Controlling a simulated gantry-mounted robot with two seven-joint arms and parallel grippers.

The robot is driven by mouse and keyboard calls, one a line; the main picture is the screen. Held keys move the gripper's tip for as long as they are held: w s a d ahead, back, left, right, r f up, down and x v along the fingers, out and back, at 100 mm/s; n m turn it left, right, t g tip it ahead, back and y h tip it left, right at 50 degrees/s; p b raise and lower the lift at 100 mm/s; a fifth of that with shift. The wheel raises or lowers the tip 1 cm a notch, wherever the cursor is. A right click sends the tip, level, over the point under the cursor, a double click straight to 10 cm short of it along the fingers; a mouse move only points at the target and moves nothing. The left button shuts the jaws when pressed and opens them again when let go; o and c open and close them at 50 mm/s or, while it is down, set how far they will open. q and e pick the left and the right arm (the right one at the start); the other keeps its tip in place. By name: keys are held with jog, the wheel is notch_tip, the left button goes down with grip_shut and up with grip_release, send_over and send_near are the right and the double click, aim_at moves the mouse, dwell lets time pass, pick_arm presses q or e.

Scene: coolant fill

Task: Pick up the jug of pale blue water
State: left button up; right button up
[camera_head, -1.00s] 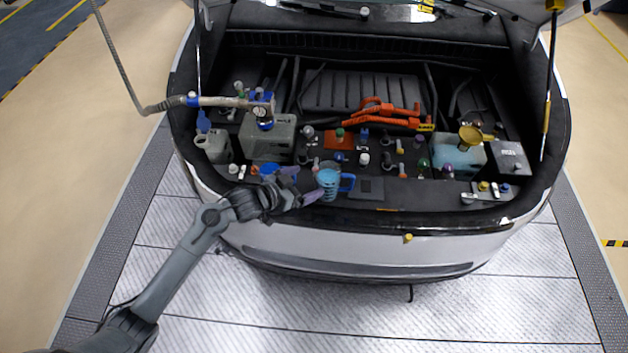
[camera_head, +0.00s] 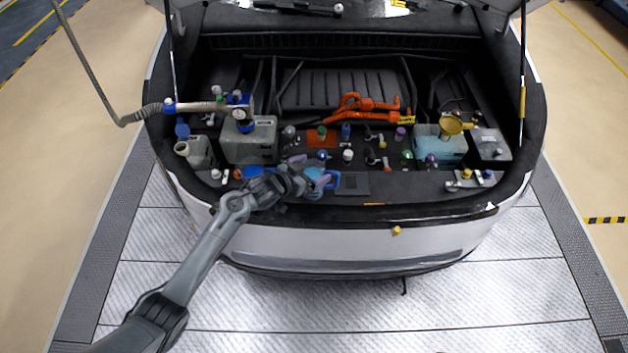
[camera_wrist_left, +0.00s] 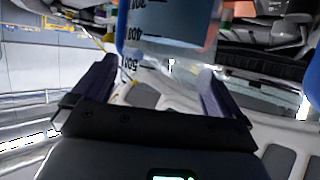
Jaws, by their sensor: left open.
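The jug (camera_head: 316,180) of pale blue water stands near the front edge of the engine bay. It has a blue handle (camera_head: 332,180) on its right side. My left gripper (camera_head: 303,173) is at its left side and covers part of it. In the left wrist view the jug (camera_wrist_left: 170,22) shows upside down, with dark scale marks, at the top of the picture. There the fingers of my left gripper (camera_wrist_left: 155,76) are spread apart, with the jug at or just beyond their tips; whether they touch it cannot be told. My right gripper is out of view.
A grey tank (camera_head: 250,140) and a small grey jug (camera_head: 198,152) stand behind and left. Several coloured caps sit around the jug. A light blue tank with a yellow funnel (camera_head: 452,125) is at the right. The bumper edge (camera_head: 350,215) lies in front.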

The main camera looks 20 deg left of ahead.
pick_arm(q)
jog(key=shift+w+d+f, duration=0.2)
jog(key=shift+w+f, duration=0.05)
jog(key=shift+w, duration=0.15)
jog(key=shift+c, duration=0.3)
jog(key=shift+r, duration=0.1)
jog(key=c, duration=1.6)
jog(key=shift+r, duration=0.1)
jog(key=shift+c, duration=0.2)
